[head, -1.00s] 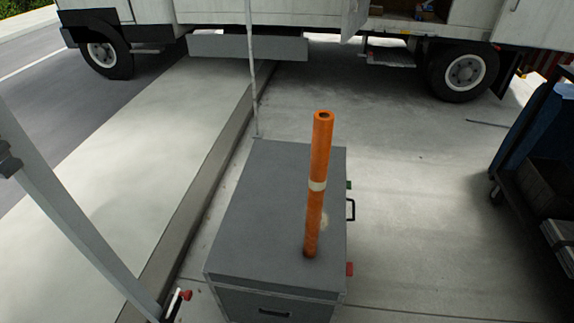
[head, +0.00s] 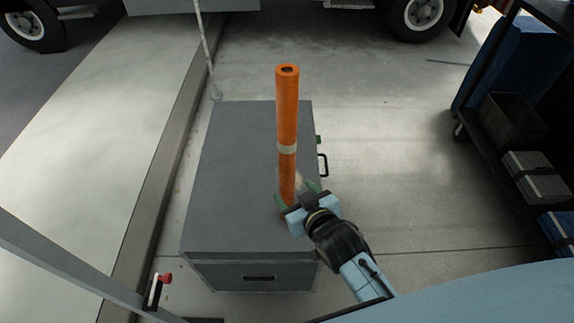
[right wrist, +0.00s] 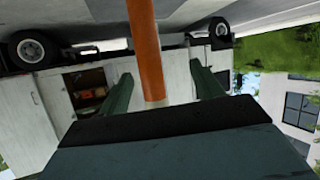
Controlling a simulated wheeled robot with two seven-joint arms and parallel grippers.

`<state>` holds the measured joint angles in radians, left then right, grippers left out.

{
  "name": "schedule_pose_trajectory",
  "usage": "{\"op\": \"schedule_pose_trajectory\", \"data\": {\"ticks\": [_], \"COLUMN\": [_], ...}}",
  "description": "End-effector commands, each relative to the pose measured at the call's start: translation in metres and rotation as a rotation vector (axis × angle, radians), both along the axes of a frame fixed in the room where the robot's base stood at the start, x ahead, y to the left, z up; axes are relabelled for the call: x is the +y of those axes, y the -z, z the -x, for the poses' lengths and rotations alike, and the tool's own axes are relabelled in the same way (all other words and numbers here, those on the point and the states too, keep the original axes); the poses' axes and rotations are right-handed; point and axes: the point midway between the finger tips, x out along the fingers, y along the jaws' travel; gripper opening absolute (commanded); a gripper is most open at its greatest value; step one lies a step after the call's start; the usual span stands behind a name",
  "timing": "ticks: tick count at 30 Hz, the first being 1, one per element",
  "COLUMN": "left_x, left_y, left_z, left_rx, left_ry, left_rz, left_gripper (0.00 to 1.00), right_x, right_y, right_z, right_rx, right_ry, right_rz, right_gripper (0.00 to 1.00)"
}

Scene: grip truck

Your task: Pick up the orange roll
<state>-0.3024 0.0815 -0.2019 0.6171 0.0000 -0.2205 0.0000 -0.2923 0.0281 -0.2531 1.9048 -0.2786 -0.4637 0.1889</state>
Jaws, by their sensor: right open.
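The orange roll (head: 287,105) stands upright on a grey case (head: 230,170), with a pale band around its middle. My right gripper (head: 297,194) is open at the lower part of the roll, reaching in from the lower right. In the right wrist view, the roll (right wrist: 146,45) passes between the two green fingers of the gripper (right wrist: 165,78), with a gap to each finger. The roll's foot is partly hidden by the gripper. My left gripper is not in view.
A dark shelf cart (head: 515,130) with bins and boxes stands at the right. A thin pale pole (head: 205,45) rises behind the case. A grey bar (head: 70,260) crosses the lower left. A truck with wheels (head: 422,12) is at the back. The pavement right of the case is clear.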

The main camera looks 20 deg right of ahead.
Motion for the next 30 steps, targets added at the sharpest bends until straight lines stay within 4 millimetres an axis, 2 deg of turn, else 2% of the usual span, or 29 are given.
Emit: {"op": "schedule_pose_trajectory", "data": {"ticks": [1,3,6,10,13,16,24,30], "left_x": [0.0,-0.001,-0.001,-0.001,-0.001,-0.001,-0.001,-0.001], "left_y": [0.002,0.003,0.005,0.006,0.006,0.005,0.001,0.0], "left_z": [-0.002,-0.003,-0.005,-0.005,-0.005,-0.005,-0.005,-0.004], "left_rx": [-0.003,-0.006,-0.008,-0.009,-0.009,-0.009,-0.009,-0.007], "left_ry": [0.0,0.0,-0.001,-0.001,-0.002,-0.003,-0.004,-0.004], "left_rz": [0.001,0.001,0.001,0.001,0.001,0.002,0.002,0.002], "left_gripper": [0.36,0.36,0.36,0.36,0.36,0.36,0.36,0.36], "right_x": [0.0,-0.002,-0.007,-0.013,-0.016,-0.016,-0.013,-0.012], "right_y": [-0.039,-0.088,-0.143,-0.19,-0.207,-0.213,-0.214,-0.213], "right_z": [-0.006,-0.008,-0.005,0.003,0.005,-0.002,-0.049,-0.071], "right_rx": [-0.076,-0.167,-0.27,-0.358,-0.391,-0.402,-0.401,-0.399], "right_ry": [0.012,0.029,0.051,0.071,0.08,0.082,0.083,0.082], "right_rz": [-0.018,-0.039,-0.066,-0.093,-0.102,-0.104,-0.105,-0.104], "right_gripper": [0.66,0.66,0.66,0.66,0.66,0.66,0.66,0.66]}}
